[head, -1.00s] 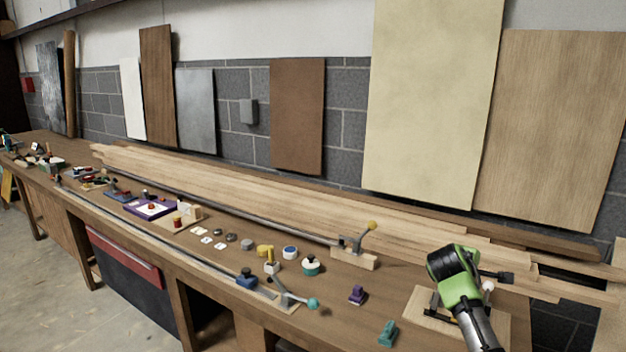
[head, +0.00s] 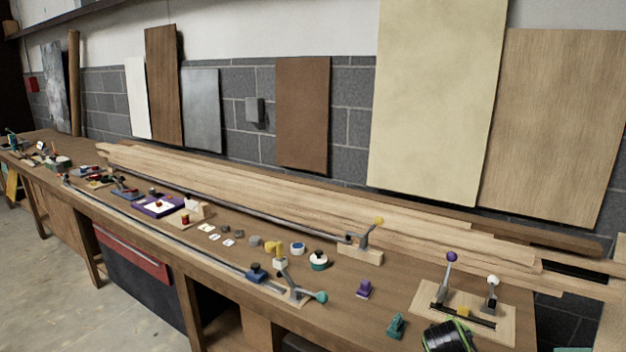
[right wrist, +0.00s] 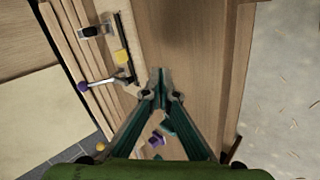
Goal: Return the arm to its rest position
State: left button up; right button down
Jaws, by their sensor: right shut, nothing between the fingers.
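My right gripper (right wrist: 158,92) shows in the right wrist view with its two fingertips together, shut and empty. It points at the wooden bench top, apart from the things lying there. In the head view only a black and green part of my right arm (head: 450,337) shows at the bottom edge, in front of the bench. Its fingers are hidden in that view. My left gripper is in neither view.
A wooden board with a purple-knobbed lever (head: 451,262) and a white-knobbed lever (head: 492,290) sits at the bench's right end. A teal block (head: 396,325) and purple block (head: 365,288) lie left of it. Long timber planks (head: 300,193) line the bench's back.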

jog(key=s+a+f+m+g+y, duration=0.15)
jog(key=s+a+f, duration=0.3)
jog(key=s, duration=0.55)
jog(key=s+a+f+m+g+y, duration=0.1)
jog(key=s+a+f+m+y, duration=0.15)
jog(key=s+f, duration=0.45)
jog(key=s+a+r+m+g+y, duration=0.1)
jog(key=s+a+r, duration=0.15)
jog(key=s, duration=0.75)
jog(key=s+a+r+m+y, duration=0.15)
jog(key=s+a, duration=0.25)
jog(key=s, duration=0.7)
notch_tip(320, 180, down, 31)
jog(key=s+g+b, duration=0.2)
jog(key=b, duration=0.1)
jog(key=s+d+f+b, duration=0.2)
jog(key=s+d+f, duration=0.1)
jog(key=s+f, duration=1.3)
jog(key=shift+s+d+f+g+h, duration=0.2)
jog(key=shift+s+f+g+h, duration=0.2)
jog(key=shift+f, duration=0.2)
jog(key=shift+w, duration=0.1)
